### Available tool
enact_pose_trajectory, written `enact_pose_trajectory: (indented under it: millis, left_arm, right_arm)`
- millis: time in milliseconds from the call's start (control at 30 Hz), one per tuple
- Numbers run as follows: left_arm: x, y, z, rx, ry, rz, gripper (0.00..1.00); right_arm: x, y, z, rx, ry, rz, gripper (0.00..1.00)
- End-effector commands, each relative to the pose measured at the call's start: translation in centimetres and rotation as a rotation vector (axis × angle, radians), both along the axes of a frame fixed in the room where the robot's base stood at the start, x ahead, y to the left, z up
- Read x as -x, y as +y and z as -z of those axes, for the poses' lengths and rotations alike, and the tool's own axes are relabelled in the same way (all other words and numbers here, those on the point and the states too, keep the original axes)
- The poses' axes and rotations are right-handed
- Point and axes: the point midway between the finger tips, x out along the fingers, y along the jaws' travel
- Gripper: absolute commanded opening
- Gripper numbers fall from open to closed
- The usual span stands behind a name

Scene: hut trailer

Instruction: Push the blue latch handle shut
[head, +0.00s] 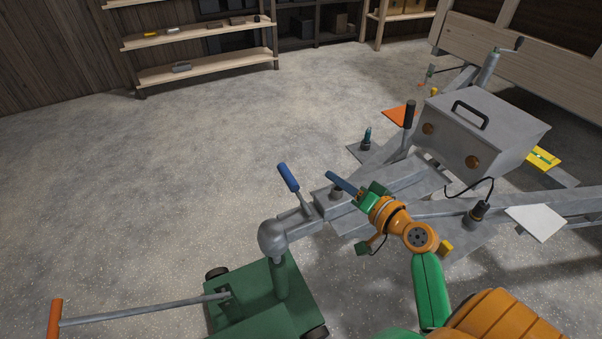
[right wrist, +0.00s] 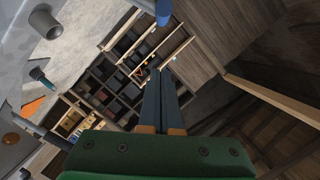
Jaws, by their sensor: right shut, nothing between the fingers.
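The blue latch handle (head: 288,177) stands up on a grey stem from the trailer coupling (head: 300,216), leaning to the left at its top. A blue end, apparently the same handle, shows at the top edge of the right wrist view (right wrist: 163,12). My right gripper (head: 331,175) is to the right of the handle, its fingers shut together, empty and pointing left toward it. A gap shows between the fingertips and the handle in the head view. The shut fingers also show in the middle of the right wrist view (right wrist: 161,76). My left gripper is out of view.
A green wheeled dolly (head: 250,291) with a long grey bar stands under the coupling's rounded end. A black-gripped lever (head: 409,114) and a grey box (head: 487,125) sit on the trailer frame to the right. Open floor (head: 200,160) lies left; shelves (head: 205,69) stand behind.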

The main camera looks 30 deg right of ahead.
Motion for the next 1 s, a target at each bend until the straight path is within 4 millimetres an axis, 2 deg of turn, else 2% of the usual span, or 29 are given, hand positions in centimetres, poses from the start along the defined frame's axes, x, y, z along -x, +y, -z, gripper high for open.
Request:
enact_pose_trajectory:
  millis: [400, 633, 1000]
  left_arm:
    - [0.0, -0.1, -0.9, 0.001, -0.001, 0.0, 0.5]
    - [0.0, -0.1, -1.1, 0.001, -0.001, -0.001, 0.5]
    - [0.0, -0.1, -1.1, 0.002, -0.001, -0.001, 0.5]
  right_arm:
    - [-8.7, 1.2, 1.2, -0.004, -0.001, -0.002, 0.0]
    - [-8.9, 3.7, 3.6, -0.003, 0.002, -0.001, 0.0]
    - [-8.9, 4.2, 4.1, 0.001, 0.002, 0.0, 0.0]
